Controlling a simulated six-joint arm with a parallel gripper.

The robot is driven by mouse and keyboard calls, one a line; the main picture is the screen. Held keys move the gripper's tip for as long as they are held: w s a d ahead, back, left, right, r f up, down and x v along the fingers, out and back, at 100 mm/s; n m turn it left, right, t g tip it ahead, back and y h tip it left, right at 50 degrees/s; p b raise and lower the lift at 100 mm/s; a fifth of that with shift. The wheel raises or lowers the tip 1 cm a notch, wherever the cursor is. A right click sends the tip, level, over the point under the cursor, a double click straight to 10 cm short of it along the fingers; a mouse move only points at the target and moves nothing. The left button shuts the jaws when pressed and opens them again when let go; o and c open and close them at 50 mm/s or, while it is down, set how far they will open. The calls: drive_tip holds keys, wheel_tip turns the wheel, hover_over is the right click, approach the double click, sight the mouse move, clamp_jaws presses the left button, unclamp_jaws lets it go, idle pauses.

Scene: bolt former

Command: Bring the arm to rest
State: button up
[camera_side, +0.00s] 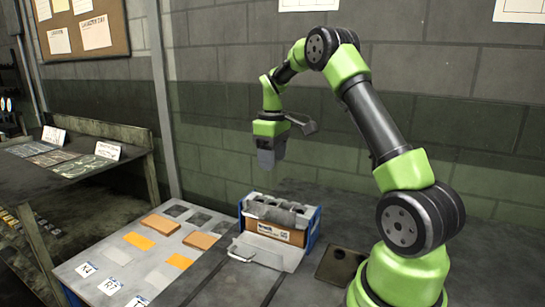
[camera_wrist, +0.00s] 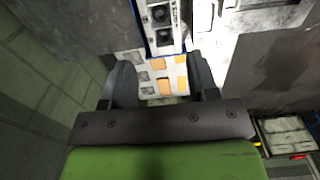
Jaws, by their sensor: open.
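My gripper (camera_side: 267,160) hangs in the air above the table in the side view, pointing down, clear of everything below it. In the wrist view my gripper (camera_wrist: 165,88) has its two dark fingers spread apart with nothing between them. My green and black arm is raised and bent, with its base at the right of the side view. The former, a grey and blue box-like unit (camera_side: 283,216), stands on the table below and a little right of the gripper. It also shows at the top of the wrist view (camera_wrist: 162,22).
A pale board (camera_side: 105,262) with orange and grey blocks and labelled cards lies left of the unit. A metal plate with a handle (camera_side: 265,252) lies in front of the unit. A dark shelf (camera_side: 85,165) stands at the left. A block wall is behind. The air around the gripper is free.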

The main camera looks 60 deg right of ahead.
drive_tip(key=s+a+r+m+t, duration=0.1)
drive_tip(key=s+a+r+t, duration=0.25)
drive_tip(key=a+r, duration=0.45)
drive_tip(key=s+a+r+m+t, duration=0.15)
drive_tip(key=s+a+r, duration=0.3)
drive_tip(key=a, duration=0.75)
drive_tip(key=s+a+f+m+t+y, duration=0.1)
drive_tip(key=s+a, duration=0.3)
drive_tip(key=s, duration=0.4)
drive_tip(key=shift+a+f+t+y, duration=0.2)
drive_tip(key=shift+a+t+y, duration=0.2)
drive_tip(key=shift+t+y, duration=0.15)
